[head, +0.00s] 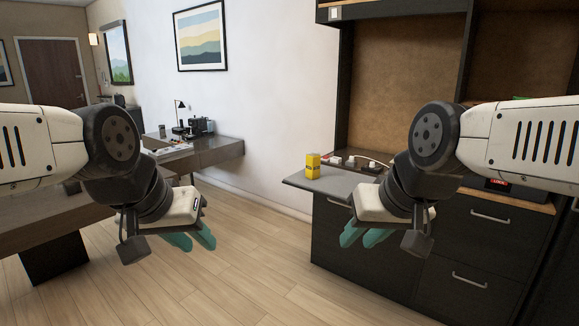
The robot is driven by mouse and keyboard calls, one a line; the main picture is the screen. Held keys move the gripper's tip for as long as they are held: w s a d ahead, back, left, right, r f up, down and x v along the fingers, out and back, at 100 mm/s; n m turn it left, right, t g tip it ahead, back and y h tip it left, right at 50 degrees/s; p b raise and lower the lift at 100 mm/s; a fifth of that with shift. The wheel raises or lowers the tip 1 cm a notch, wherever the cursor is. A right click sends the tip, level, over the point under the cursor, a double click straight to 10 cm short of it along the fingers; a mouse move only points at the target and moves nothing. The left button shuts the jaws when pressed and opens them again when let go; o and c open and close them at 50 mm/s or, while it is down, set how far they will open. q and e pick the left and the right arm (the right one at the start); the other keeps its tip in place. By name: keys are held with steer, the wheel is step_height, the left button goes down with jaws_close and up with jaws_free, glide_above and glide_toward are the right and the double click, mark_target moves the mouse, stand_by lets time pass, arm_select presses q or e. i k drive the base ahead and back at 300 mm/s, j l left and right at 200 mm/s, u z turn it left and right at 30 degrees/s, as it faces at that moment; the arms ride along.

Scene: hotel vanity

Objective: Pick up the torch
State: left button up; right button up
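I cannot make out a torch for certain in the head view. A small yellow item (313,166) stands upright on the grey pull-out shelf (325,184) of the dark cabinet; its kind is too small to tell. My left gripper (192,241) hangs over the floor at the left of centre, its teal fingers apart, with nothing seen between them. My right gripper (361,238) is in front of the cabinet, below and to the right of the yellow item. Its teal fingers are also apart and look empty. Neither gripper touches the yellow item.
A power strip with white plugs (349,161) lies behind the yellow item. The cabinet drawers (470,250) are shut. A long desk (215,153) with a lamp (180,110) and a black machine (201,126) runs along the back wall. The wooden floor (250,270) between is clear.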

mark_target(313, 157)
steer(key=z, duration=4.95)
steer(key=k+u, duration=0.15)
steer(key=u, duration=4.15)
steer(key=i+j+u, duration=0.15)
steer(key=u, duration=0.15)
steer(key=i, duration=0.05)
